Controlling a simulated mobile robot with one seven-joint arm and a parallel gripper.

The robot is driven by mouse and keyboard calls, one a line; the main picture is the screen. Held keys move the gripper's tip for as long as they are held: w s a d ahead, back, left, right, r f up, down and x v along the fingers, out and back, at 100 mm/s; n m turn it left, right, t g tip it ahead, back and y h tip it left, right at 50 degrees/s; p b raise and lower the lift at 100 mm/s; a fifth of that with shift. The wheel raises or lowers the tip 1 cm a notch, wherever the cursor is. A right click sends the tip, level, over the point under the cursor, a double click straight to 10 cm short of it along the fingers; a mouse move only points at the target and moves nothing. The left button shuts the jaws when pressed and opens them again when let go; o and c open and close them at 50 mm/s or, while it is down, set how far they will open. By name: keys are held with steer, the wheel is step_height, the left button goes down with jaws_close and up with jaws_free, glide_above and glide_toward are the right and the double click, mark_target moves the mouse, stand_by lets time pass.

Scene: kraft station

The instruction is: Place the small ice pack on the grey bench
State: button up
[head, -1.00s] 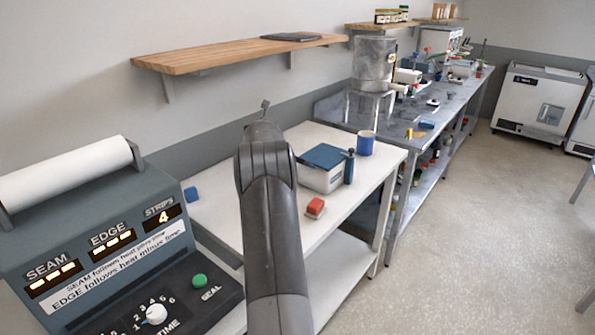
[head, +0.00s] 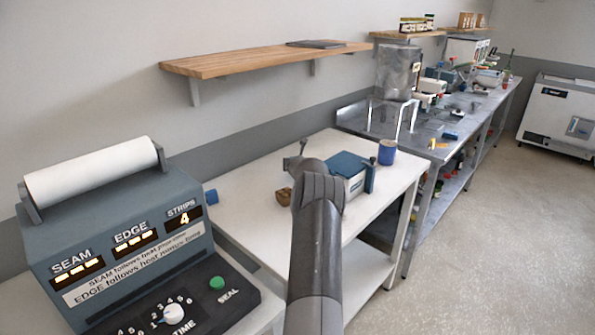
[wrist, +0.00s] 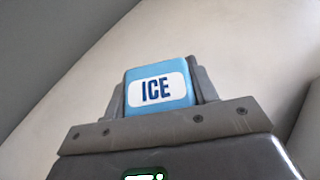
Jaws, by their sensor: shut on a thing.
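The small ice pack (wrist: 157,90) is light blue with a white label reading ICE. In the wrist view it sits between the two fingers of my gripper (wrist: 161,92), which is shut on it. In the head view my own dark arm rises in front of the white table, and the ice pack cannot be made out there. The grey bench (head: 418,141), a metal-topped table, stands beyond the white table at the back right.
The white table (head: 240,193) holds a blue-lidded box (head: 356,183), a blue cup (head: 387,152), a small brown block (head: 284,196) and a blue item (head: 210,197). A sealing machine (head: 130,250) fills the near left. A wooden shelf (head: 250,62) overhangs. Floor is clear at right.

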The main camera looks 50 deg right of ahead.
steer(key=shift+f, duration=1.65)
steer(key=shift+f, duration=0.15)
steer(key=o, duration=1.1)
steer(key=shift+r, duration=0.2)
steer(key=shift+s+a+r, duration=0.1)
steer(key=shift+s+a, duration=0.1)
steer(key=shift+s, duration=0.1)
steer(key=v, duration=1)
steer(key=shift+s+a, duration=0.1)
steer(key=shift+a, duration=0.05)
steer(key=shift+o, duration=0.6)
steer(key=shift+s+a+r, duration=0.15)
steer(key=shift+s+a, duration=0.1)
steer(key=shift+a, duration=0.1)
